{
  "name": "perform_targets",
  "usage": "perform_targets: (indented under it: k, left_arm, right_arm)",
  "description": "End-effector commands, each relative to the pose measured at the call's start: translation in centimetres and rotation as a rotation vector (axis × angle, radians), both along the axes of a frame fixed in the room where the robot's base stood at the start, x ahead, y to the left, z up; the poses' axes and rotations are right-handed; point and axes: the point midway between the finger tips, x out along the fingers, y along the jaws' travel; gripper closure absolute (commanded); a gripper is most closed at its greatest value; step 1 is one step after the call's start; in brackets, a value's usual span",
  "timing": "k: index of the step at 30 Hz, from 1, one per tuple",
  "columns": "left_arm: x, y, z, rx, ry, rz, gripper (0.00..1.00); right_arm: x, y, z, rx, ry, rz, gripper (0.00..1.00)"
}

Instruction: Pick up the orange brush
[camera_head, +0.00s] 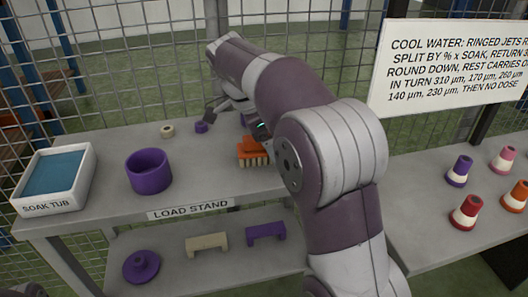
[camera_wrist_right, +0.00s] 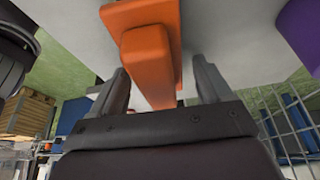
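The orange brush (camera_head: 252,147) with pale bristles is on the load stand (camera_head: 100,205), right of the purple cup. The arm partly covers its right and rear side. In the wrist view the orange handle (camera_wrist_right: 150,55) reaches between the fingers of my right gripper (camera_wrist_right: 160,88). Those fingers are apart, with gaps visible on both sides of the handle, so the brush is not clamped. My right arm reaches over the stand in the head view, with its hand close behind the brush. My left gripper is not recognisable in either view.
A purple cup (camera_head: 149,178) and white soak tub (camera_head: 57,180) stand left of the brush. A beige ring (camera_head: 167,131) and small purple piece (camera_head: 201,127) lie behind. A lower shelf holds purple and beige parts. Several coloured cones stand at right. Wire fence is behind.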

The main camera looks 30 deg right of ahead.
Motion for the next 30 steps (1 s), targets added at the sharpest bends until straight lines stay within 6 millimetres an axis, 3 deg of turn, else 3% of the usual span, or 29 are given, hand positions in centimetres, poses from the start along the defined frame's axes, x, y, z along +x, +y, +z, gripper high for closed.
perform_targets:
  k: [1,5,16,24,30]
  left_arm:
    - [0.0,0.0,0.0,0.000,0.000,0.000,0.32]
    - [0.0,0.0,0.0,0.000,0.000,0.000,0.32]
    - [0.0,0.0,0.5,0.000,0.000,0.000,0.32]
    - [0.0,0.0,3.2,0.000,0.000,0.000,0.32]
    - [0.0,0.0,2.8,0.000,0.000,0.000,0.32]
  right_arm:
    - [0.0,0.0,0.0,0.000,0.000,0.000,0.38]
    - [0.0,0.0,0.0,0.000,0.001,0.000,0.79]
    - [0.0,0.0,0.6,0.000,0.000,0.000,0.79]
    - [0.1,0.0,4.1,0.000,-0.001,-0.001,0.79]
    - [-4.0,1.0,3.8,0.000,-0.001,0.002,0.79]
